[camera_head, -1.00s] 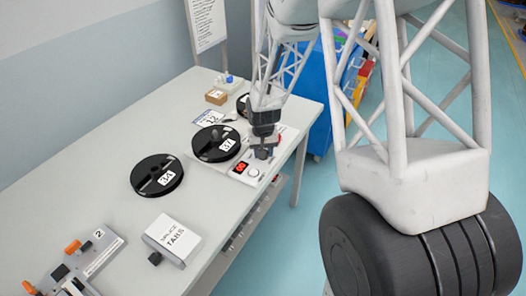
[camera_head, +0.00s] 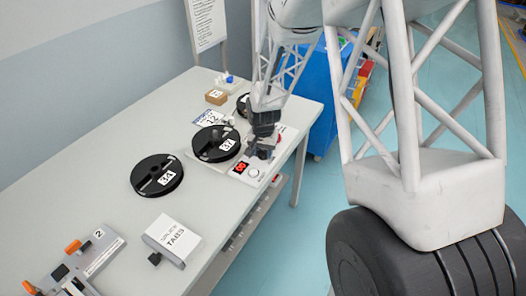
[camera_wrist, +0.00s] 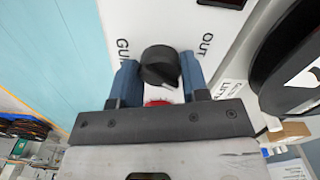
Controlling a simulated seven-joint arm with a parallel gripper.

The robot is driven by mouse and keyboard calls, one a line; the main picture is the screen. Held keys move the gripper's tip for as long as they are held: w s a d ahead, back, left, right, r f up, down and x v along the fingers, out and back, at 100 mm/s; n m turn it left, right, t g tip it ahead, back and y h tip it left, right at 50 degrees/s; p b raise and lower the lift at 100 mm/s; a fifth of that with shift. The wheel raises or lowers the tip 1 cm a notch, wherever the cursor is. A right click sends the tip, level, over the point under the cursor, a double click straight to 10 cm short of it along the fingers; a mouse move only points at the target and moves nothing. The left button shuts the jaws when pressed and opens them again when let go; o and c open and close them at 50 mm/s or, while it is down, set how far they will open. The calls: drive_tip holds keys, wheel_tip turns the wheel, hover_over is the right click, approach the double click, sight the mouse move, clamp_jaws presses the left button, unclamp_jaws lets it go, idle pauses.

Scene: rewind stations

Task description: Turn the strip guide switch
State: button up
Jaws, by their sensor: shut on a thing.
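The strip guide switch is a black round knob (camera_wrist: 160,65) on a white panel, seen in the wrist view with the words "OUT" and a partly covered "GUI..." beside it. My gripper (camera_wrist: 159,74) has one blue finger on each side of the knob and is shut on it. In the head view, my gripper (camera_head: 262,150) points down at the white control box (camera_head: 246,179) near the table's right edge. The knob is hidden there by the gripper. A red part (camera_wrist: 157,102) shows between the fingers, mostly covered.
A splice tabs box (camera_head: 172,240) and a splicing fixture (camera_head: 82,262) stand nearer. The table's middle left is clear.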

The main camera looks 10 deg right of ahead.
sight(263, 151)
drive_tip(key=shift+r, duration=0.1)
drive_tip(key=o, duration=0.9)
drive_tip(key=shift+r, duration=0.1)
drive_tip(key=shift+r, duration=3.75)
